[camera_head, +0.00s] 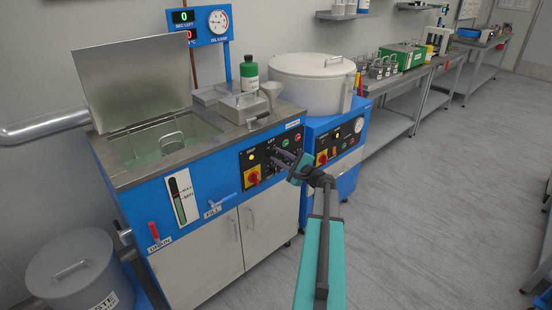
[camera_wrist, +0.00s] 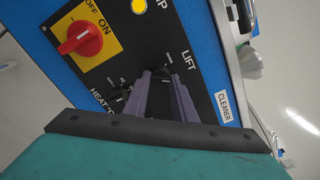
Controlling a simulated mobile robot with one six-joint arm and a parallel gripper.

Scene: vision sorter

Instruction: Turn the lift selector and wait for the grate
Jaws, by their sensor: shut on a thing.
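The lift selector (camera_wrist: 161,72) is a small black knob beside the LIFT label on the black control panel. My gripper (camera_wrist: 160,80) is shut on it, with its two grey fingers on either side of the knob. In the head view my gripper (camera_head: 280,161) is at the panel and covers the selector. The open tank (camera_head: 122,148) at the left of the blue cleaner holds greenish liquid. A metal handle (camera_head: 172,136) shows inside it, with a green surface under it. The grate itself cannot be made out clearly.
A red rotary switch (camera_wrist: 82,40) on a yellow plate and the heat knob (camera_wrist: 117,95) sit close to my fingers. The tank lid (camera_head: 130,80) stands open. A white drum machine (camera_head: 312,78) is to the right. The floor at the right is clear.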

